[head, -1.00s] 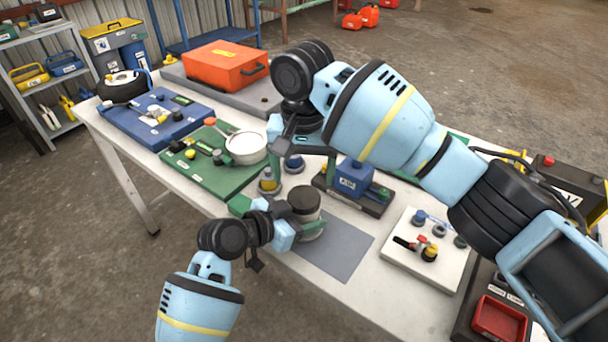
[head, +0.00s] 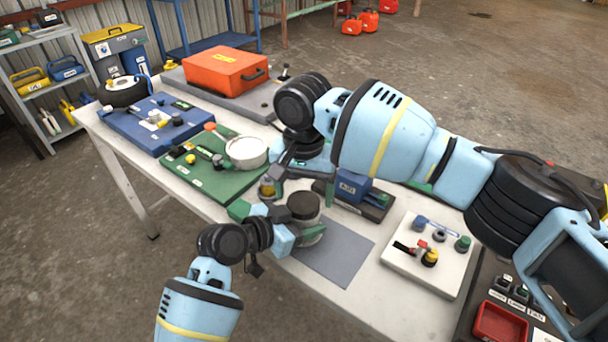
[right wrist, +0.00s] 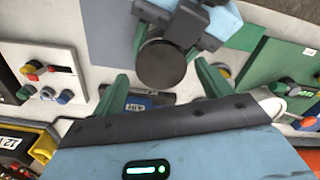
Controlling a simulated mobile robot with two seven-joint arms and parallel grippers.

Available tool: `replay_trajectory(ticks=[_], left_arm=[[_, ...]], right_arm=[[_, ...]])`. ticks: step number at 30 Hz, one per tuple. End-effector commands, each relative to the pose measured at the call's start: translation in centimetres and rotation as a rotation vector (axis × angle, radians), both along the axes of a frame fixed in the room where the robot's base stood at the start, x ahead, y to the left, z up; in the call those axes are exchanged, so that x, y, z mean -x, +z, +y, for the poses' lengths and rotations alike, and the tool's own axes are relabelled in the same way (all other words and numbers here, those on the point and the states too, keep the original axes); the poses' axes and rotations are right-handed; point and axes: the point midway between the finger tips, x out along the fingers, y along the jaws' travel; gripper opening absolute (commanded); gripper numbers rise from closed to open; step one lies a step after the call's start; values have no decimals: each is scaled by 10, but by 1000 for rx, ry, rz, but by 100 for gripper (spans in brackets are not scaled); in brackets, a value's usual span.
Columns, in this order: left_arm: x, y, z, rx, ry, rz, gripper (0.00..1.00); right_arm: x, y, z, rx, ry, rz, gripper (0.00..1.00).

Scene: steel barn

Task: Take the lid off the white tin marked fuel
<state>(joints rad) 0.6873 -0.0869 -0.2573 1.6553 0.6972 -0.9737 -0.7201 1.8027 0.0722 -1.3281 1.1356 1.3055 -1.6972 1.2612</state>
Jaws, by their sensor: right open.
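A small pale round tin with a dark flat lid (head: 304,205) stands near the table's front edge, beside a grey mat. No marking on it is readable. My left gripper (head: 290,222) holds the tin from the front left, with a green finger across its near side; its far finger is hidden. My right gripper (head: 300,182) is open and empty just behind the tin. In the right wrist view the dark round lid (right wrist: 161,63) shows between and beyond its two green fingers. The lid sits on the tin and the right fingers look apart from it.
A blue block on a dark base (head: 353,188) stands right behind the tin, close to my right gripper. A green board (head: 215,182) with a white pot (head: 246,153) lies to the left. A white board with knobs (head: 424,275) lies right of the bare grey mat (head: 340,256).

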Motion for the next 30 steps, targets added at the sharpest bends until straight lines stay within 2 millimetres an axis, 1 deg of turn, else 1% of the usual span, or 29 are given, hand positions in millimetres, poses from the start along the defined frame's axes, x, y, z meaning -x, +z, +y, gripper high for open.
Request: replay_trajectory(ticks=[3,6,15,25,26,30], left_arm=[[0,0,0,-1,1,0,0],[0,0,0,-1,1,0,0],[0,0,0,-1,1,0,0],[0,0,1,0,1,0,0],[0,0,1,0,2,0,0],[0,0,1,0,2,0,0]], right_arm=[[0,-11,0,0,0,0,77],[0,-15,0,0,0,-1,77],[0,-17,0,-1,0,-1,77],[0,-17,-1,0,0,-1,34],[0,-17,-1,1,0,-1,61],[0,-17,-1,1,0,-1,79]])
